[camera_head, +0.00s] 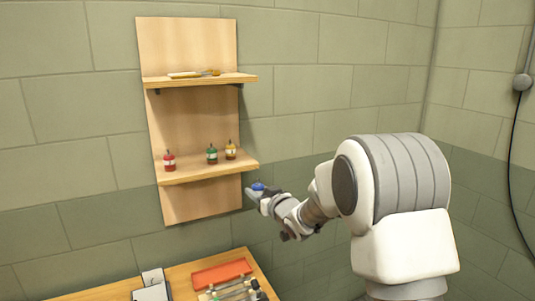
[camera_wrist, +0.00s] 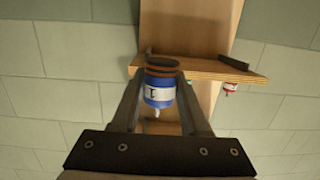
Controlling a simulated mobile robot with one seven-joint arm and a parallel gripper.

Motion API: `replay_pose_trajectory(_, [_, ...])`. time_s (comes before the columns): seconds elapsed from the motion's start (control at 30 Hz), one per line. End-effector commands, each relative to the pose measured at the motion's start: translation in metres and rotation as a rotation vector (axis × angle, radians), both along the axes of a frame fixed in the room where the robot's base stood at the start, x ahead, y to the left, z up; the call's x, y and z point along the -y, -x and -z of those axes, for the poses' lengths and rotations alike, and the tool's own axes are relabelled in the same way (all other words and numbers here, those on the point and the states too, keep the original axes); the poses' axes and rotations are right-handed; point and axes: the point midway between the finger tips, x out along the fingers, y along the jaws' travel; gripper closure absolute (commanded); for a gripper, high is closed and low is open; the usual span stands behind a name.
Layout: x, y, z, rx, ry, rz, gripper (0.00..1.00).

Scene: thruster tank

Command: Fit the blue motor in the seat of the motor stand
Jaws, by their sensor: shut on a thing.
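The blue motor (camera_wrist: 159,94) has a white label and a brown-ringed end. My gripper (camera_wrist: 160,80) is shut on it, with one finger on each side, in the wrist view. In the head view the blue motor (camera_head: 257,187) shows as a small blue spot at the tip of my gripper (camera_head: 255,193), just off the right end of the lower shelf. A grey and white item (camera_head: 152,287) stands on the table at the lower left; I cannot tell whether it is the motor stand. No seat is clearly visible.
The lower shelf (camera_head: 205,174) bears a red motor (camera_head: 169,162), a green one (camera_head: 212,154) and a yellow one (camera_head: 231,150). The upper shelf (camera_head: 225,79) holds small items. The table (camera_head: 112,290) has an orange-red box (camera_head: 221,273) and a tool tray.

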Motion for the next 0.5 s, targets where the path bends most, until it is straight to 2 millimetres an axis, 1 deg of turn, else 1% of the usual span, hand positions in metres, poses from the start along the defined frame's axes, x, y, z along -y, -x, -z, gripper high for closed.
replay_pose_trajectory(0.03, [0.019, 0.01, 0.017, -0.004, 0.0, 0.047, 1.0])
replay_pose_trajectory(0.1, [0.045, 0.022, 0.033, -0.003, 0.0, 0.119, 1.0])
replay_pose_trajectory(0.17, [0.069, 0.033, 0.045, -0.004, 0.001, 0.182, 1.0])
replay_pose_trajectory(0.2, [0.084, 0.041, 0.052, -0.002, 0.0, 0.226, 1.0])
replay_pose_trajectory(0.3, [0.117, 0.06, 0.067, -0.002, 0.002, 0.322, 1.0])
replay_pose_trajectory(0.4, [0.143, 0.076, 0.078, -0.001, 0.001, 0.398, 1.0])
replay_pose_trajectory(0.5, [0.159, 0.087, 0.084, 0.0, 0.001, 0.449, 1.0])
